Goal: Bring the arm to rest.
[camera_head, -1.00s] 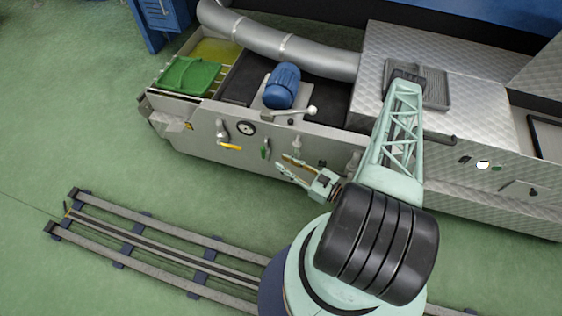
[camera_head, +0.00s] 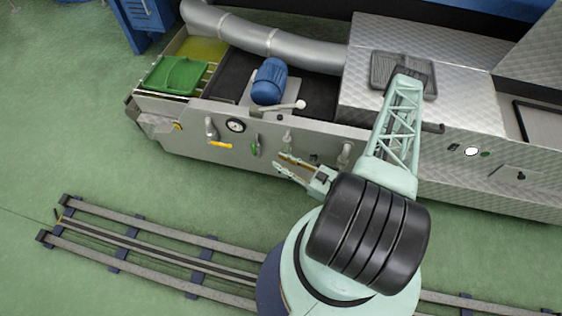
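My arm is folded above its base, with the lattice link reaching up toward the steel machine and the wrist turned back down to the left. My gripper (camera_head: 285,166) points left, in front of the machine's side panel. Its two fingers are spread apart with nothing between them, so it is open and empty. From this view I cannot tell how far the fingertips are from the panel.
The steel machine (camera_head: 465,195) carries a gauge (camera_head: 235,125), a yellow-handled valve (camera_head: 220,144), a green-handled valve (camera_head: 256,145), a blue motor (camera_head: 269,82), a green crate (camera_head: 173,75) and a dark tray (camera_head: 378,70). Floor rails (camera_head: 130,238) run to the left; the green floor there is clear.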

